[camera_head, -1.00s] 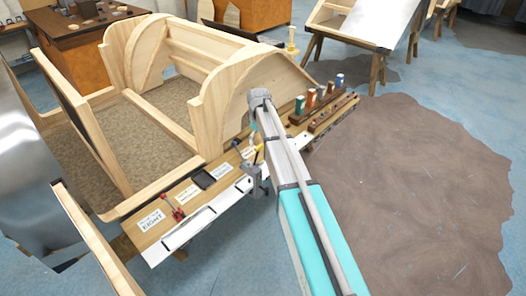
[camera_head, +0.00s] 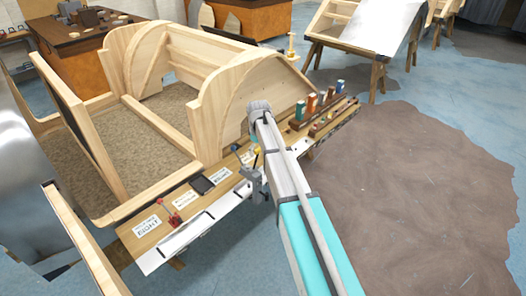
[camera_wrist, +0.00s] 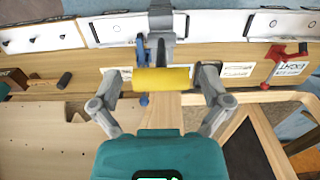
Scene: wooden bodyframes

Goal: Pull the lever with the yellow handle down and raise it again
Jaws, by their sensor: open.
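The yellow handle (camera_wrist: 161,79) is a short cylinder lying crosswise in the wrist view. It is on a grey lever and bracket (camera_wrist: 161,20) at the bench edge. My gripper (camera_wrist: 160,82) is open, with one finger near each end of the handle. The handle spans most of the gap between the fingers; I cannot tell whether either finger touches it. In the head view my arm hides much of the lever, and the fingers are hard to make out there.
A blue clamp (camera_wrist: 143,60) stands close beside the lever. A red clamp (camera_wrist: 285,55) is farther right, also seen in the head view (camera_head: 174,217). The wooden frame (camera_head: 222,95) rises behind the bench. Coloured tins (camera_head: 311,104) stand in a rack to the right.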

